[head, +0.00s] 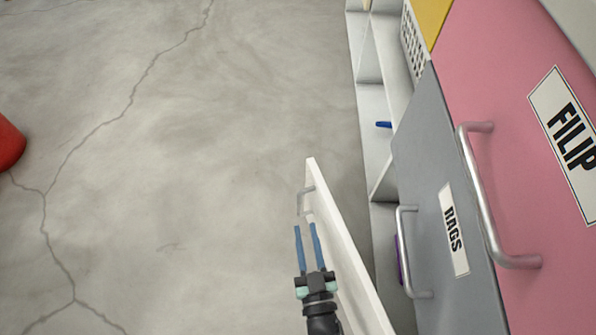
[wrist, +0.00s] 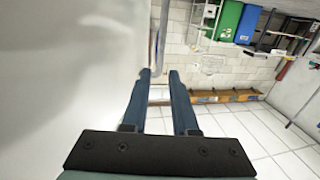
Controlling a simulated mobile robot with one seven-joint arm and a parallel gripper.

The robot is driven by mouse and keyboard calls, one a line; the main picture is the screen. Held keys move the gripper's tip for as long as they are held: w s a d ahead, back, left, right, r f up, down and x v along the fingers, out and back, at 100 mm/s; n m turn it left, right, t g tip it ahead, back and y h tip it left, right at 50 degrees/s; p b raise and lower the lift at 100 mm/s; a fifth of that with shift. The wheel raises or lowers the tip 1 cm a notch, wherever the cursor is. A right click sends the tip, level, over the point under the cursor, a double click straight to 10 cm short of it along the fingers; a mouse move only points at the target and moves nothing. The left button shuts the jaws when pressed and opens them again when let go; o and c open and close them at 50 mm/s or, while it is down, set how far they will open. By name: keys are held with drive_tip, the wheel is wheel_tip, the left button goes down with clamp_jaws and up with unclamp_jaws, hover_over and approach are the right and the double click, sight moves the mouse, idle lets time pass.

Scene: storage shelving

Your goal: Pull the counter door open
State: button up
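The white counter door (head: 345,262) stands swung out from the shelving, seen nearly edge-on. Its grey bar handle (head: 302,198) is on the left face, near the free end. My gripper (head: 305,226) is beside that left face, with its blue fingers pointing toward the handle and a gap between them. In the wrist view, the door's pale surface (wrist: 60,75) fills the left side. A grey bar, which looks like the handle (wrist: 161,35), shows beyond the fingertips (wrist: 158,72), with nothing clearly held between them. Contact with the handle cannot be told.
A grey RAGS door (head: 425,165) and a pink door (head: 500,110), both with metal handles, are at the right. Open white shelves (head: 375,105) hold a blue item. A red object (head: 8,143) stands at the left edge. The concrete floor (head: 180,150) between is clear.

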sight(300, 202)
drive_tip(key=w+b, duration=0.1)
drive_tip(key=w, duration=0.2)
drive_tip(key=w+a+b, duration=0.1)
drive_tip(key=w+b, duration=0.1)
drive_tip(key=w, duration=0.2)
drive_tip(key=w+a+b, duration=0.1)
drive_tip(key=w+b, duration=0.1)
drive_tip(key=w, duration=0.2)
drive_tip(key=shift+w+a, duration=0.1)
drive_tip(key=shift+w, duration=0.35)
drive_tip(key=shift+c, duration=0.2)
clamp_jaws()
idle(0.6)
